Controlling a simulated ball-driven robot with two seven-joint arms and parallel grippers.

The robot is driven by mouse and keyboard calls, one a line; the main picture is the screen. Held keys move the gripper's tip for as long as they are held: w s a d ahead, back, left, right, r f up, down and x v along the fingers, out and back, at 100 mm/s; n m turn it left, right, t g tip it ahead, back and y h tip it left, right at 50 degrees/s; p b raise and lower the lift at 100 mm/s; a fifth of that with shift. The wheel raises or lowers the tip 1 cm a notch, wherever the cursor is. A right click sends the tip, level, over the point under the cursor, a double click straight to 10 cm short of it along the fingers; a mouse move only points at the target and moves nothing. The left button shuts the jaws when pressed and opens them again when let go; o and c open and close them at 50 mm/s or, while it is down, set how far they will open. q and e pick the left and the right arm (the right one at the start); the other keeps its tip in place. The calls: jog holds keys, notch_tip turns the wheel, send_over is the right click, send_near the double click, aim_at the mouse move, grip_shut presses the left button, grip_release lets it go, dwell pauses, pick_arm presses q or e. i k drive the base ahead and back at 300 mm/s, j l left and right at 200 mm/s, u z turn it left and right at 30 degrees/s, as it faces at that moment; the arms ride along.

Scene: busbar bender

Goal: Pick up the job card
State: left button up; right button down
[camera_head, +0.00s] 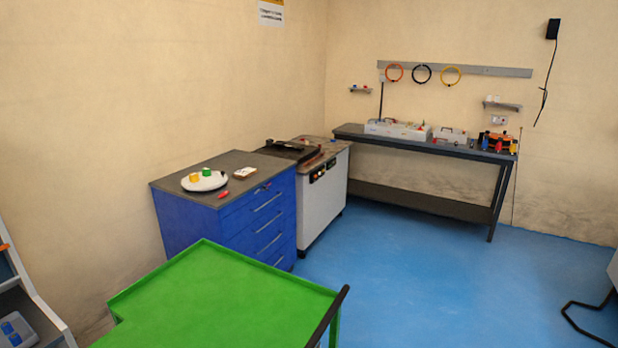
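A small, flat white item (244,173) with reddish marks lies on the dark top of the blue drawer cabinet (255,225). It may be the job card, but it is too small to tell. No other thing in view reads clearly as a job card. A sign (271,14) with print hangs high on the back wall. Neither of my grippers is in view.
A green cart (220,300) with a black handle stands in front, before the cabinet. A white plate (205,181) with yellow and green pieces sits on the cabinet. A grey machine (322,200) and a dark workbench (425,150) stand beyond.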

aim_at(245, 173)
jog(key=i+l+z, duration=0.3)
jog(key=i+l, duration=0.4)
jog(key=l, duration=0.15)
jog(key=i+l+z, duration=0.3)
jog(key=i+l, duration=0.4)
jog(key=i+u, duration=0.15)
jog(key=i, duration=0.35)
jog(key=i+l+u, duration=0.2)
jog(key=i, duration=0.3)
jog(key=i+u, duration=0.15)
jog(key=i, duration=0.35)
jog(key=i+l+u, duration=0.15)
jog(key=i, duration=0.3)
jog(key=l, duration=0.05)
